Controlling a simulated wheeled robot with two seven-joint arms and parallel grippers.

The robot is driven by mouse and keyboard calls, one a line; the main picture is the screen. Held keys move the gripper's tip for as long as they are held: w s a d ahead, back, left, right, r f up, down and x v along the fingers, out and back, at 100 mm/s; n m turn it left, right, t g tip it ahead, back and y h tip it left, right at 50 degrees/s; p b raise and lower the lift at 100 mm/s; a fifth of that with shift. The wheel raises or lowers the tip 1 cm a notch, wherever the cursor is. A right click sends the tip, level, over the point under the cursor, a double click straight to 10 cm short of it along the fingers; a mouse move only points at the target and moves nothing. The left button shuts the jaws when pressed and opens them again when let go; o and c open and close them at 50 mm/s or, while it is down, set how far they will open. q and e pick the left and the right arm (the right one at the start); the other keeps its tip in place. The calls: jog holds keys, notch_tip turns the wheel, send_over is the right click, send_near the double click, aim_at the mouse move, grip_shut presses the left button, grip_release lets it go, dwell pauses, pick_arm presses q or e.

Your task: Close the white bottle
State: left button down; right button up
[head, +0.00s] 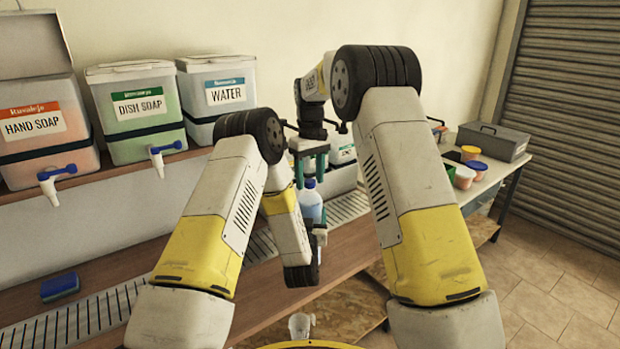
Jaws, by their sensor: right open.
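A pale bluish-white bottle (311,207) stands upright near the middle of the head view. A blue cap (310,183) shows at its top; I cannot tell whether it is fully seated. My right gripper (310,174) points down from above, open, with its teal fingers to either side just above the cap. My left gripper (319,236) is low beside the bottle, mostly hidden behind my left wrist. I cannot tell whether its fingers hold the bottle, whose lower part is hidden.
Hand soap (38,130), dish soap (140,112) and water (220,95) drums stand on a raised shelf. A blue sponge (60,287) lies on the wooden counter (115,265) at left. A grey toolbox (493,141) and small tubs sit on a side table at right. Floor is free at right.

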notch_tip(320, 180, up, 12)
dwell(0.5)
pick_arm(q)
jog(key=shift+c, duration=0.9)
grip_release()
jog(key=s, duration=0.7)
jog(key=shift+s+a, duration=0.3)
jog(key=shift+s, duration=0.05)
